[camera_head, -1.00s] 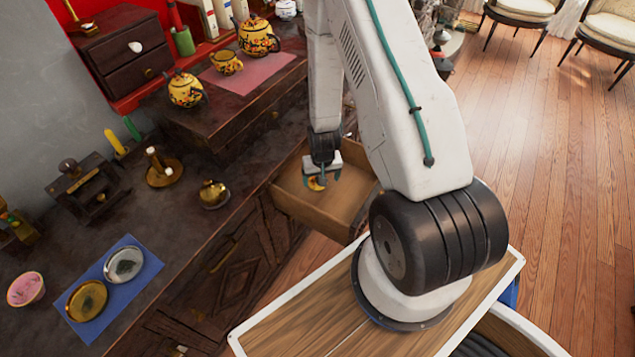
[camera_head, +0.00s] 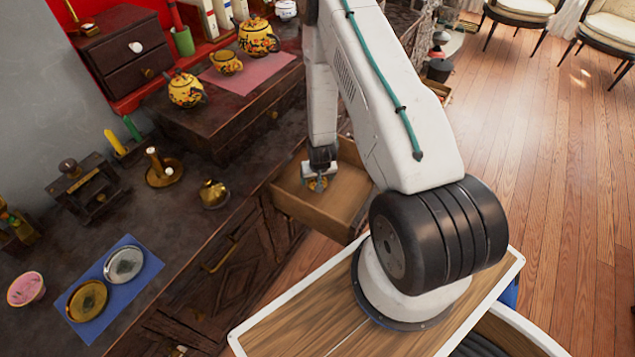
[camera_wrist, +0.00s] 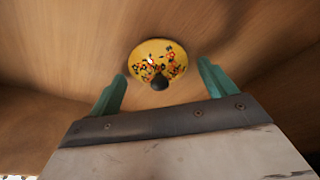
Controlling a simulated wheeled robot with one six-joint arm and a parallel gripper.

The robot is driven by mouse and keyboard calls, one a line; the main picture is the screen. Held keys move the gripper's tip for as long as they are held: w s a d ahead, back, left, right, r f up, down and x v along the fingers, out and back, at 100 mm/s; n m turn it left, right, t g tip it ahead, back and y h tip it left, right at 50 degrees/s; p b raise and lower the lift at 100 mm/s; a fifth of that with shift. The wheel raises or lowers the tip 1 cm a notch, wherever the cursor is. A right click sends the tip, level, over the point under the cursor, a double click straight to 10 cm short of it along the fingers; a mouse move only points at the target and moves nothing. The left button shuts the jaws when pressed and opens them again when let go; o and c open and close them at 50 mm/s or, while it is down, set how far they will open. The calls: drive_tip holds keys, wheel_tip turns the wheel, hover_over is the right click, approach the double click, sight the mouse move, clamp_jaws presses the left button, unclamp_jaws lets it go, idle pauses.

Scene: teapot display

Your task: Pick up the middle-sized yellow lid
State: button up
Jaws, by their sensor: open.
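The yellow lid (camera_wrist: 158,60), with red and dark flower marks and a dark knob, lies on the floor of the open wooden drawer (camera_head: 345,197). In the head view the lid (camera_head: 318,185) is small and partly hidden by my gripper. My gripper (camera_head: 317,177) is inside the drawer, over the lid. In the wrist view my gripper (camera_wrist: 162,82) is open, with its green fingers at either side of the lid's near edge and nothing between them held. The lid's knob points toward the gripper.
The drawer's walls stand close around my gripper. On the cabinet are two yellow flowered teapots (camera_head: 186,89) (camera_head: 258,38), a yellow cup (camera_head: 227,63) and a small brass pot (camera_head: 214,194). A blue mat (camera_head: 110,290) with two plates lies at left.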

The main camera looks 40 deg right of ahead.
drive_tip(key=c, duration=0.9)
drive_tip(key=shift+r, duration=0.15)
